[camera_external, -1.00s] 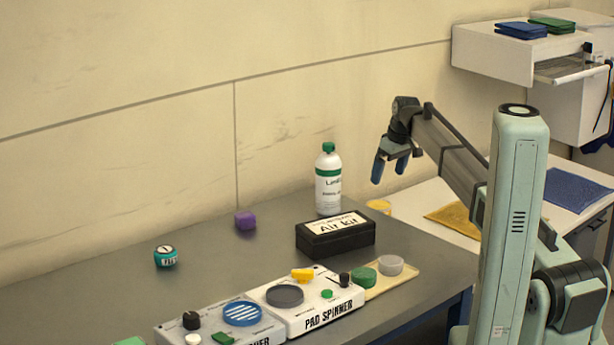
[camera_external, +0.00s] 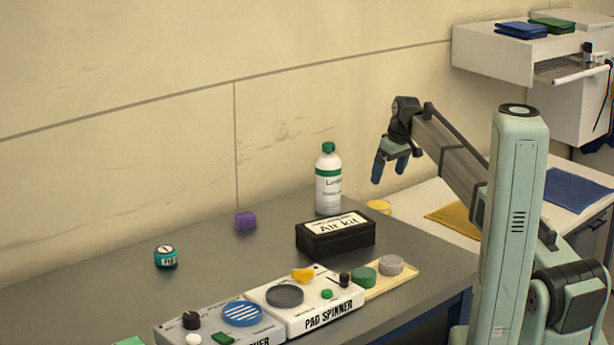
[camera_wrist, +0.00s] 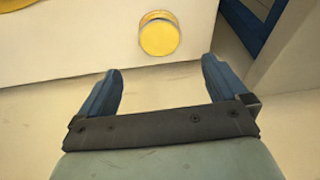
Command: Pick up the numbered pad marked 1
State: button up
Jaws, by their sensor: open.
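A small teal round piece (camera_external: 166,256) stands on the left part of the grey bench. Its pale top carries a dark mark that looks like a 1, and the white label on its side is too small to read surely. I see no clear number on the other pads. My gripper (camera_external: 391,168) is open and empty in the air, to the right of the white bottle and far from the teal piece. In the wrist view, its two blue fingers (camera_wrist: 159,82) are apart with nothing between them. A yellow round piece (camera_wrist: 159,36) lies beyond the fingertips there.
The grey bench (camera_external: 100,290) holds a purple block (camera_external: 245,220), a white bottle (camera_external: 328,180), a black Air Kit box (camera_external: 336,242) and the pad spinner (camera_external: 335,308). A green pad (camera_external: 364,278) and grey pad (camera_external: 391,265) sit on a yellowish tray. Space around the teal piece is clear.

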dwell(0.4)
jog(key=shift+c, duration=1)
